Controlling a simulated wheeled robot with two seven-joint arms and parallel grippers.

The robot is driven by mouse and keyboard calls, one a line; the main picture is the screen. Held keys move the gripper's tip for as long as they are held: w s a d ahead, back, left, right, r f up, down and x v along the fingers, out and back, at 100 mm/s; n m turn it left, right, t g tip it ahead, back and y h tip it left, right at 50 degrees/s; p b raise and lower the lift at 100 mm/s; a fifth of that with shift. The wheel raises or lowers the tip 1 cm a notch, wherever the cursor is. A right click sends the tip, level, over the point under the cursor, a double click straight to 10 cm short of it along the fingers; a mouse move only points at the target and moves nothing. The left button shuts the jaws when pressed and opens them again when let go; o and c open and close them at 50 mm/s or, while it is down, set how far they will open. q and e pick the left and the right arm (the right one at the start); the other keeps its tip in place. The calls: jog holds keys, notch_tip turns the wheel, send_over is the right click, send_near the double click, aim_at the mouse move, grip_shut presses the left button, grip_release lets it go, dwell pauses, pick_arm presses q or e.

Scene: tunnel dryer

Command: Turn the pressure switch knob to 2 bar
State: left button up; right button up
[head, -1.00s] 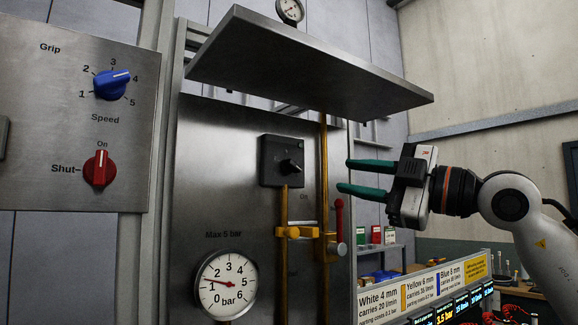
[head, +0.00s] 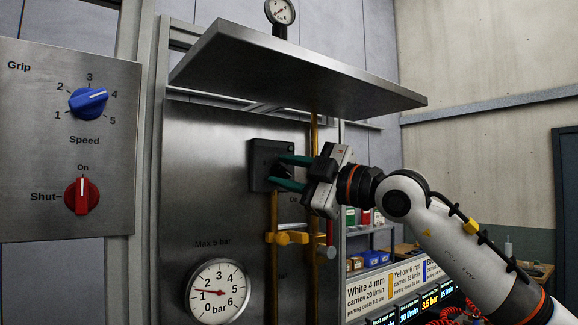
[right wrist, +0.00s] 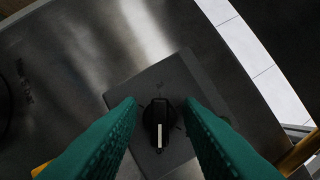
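A dark grey square box (head: 257,180) with a black rotary knob sits on the upright steel panel. In the head view the right gripper's fingers reach in front of the knob and largely hide it. In the right wrist view the knob (right wrist: 159,112) shows a white pointer line aimed toward the bottom of the picture. My right gripper (head: 278,171) is open, with its green fingers on either side of the knob; I cannot tell if they touch it. Below, a round bar gauge (head: 218,304) has its red needle near 1. My left gripper is not in view.
A steel shelf (head: 290,66) juts out above the box. Yellow pipes (head: 274,218) and a red-handled valve (head: 330,232) stand below and beside it. A panel at left carries a blue speed knob (head: 88,103) and a red Shut/On knob (head: 81,195).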

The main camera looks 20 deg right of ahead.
jog(key=c, duration=0.7)
